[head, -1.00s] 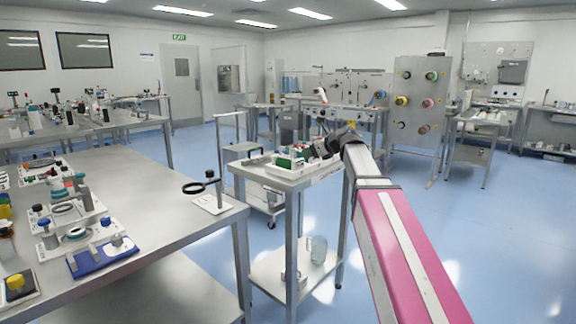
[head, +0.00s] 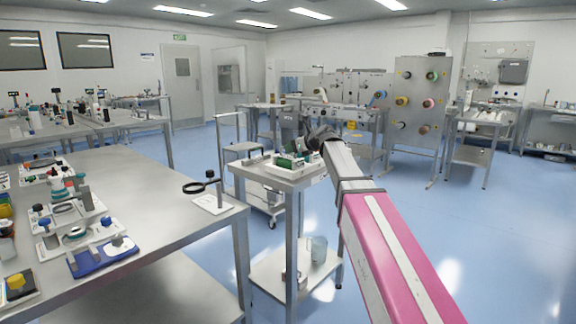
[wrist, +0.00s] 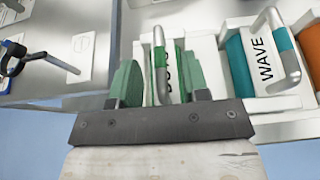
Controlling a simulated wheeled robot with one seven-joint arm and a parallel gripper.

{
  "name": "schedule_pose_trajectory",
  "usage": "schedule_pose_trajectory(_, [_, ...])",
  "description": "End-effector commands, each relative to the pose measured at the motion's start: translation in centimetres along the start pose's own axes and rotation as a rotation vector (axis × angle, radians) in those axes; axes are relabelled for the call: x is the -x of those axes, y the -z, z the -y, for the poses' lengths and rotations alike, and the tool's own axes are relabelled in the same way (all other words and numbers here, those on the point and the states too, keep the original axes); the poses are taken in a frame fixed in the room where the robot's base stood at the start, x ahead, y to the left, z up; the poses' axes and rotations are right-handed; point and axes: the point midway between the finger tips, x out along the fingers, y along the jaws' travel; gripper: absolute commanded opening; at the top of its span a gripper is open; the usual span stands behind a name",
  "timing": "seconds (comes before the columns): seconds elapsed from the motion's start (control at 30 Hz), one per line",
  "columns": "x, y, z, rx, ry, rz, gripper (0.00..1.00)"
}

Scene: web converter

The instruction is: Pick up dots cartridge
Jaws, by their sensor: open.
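The dots cartridge (wrist: 182,76) shows in the wrist view as a white block with dark lettering, partly hidden, and a green side with a grey handle. Its label is only partly readable. My gripper (wrist: 162,90) is open, its green-padded fingers pointing at the cartridge from the near side. In the head view the cartridge is too small to tell apart on the small cart (head: 293,173).
A teal cartridge marked WAVE (wrist: 251,62) stands just right, with an orange one (wrist: 312,42) beyond. They sit in a white tray (wrist: 270,104). A steel bench (head: 150,190) with a magnifier (head: 199,187) lies left of the cart.

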Motion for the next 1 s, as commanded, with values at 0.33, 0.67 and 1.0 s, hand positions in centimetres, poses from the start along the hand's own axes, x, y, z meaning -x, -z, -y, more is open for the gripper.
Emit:
schedule_pose_trajectory(0.33, [-2.0,0.0,0.0,0.0,0.0,0.0,0.42])
schedule_pose_trajectory(0.67, [-2.0,0.0,0.0,0.0,0.0,0.0,0.0])
schedule_pose_trajectory(1.0, [-2.0,0.0,0.0,0.0,0.0,0.0,0.0])
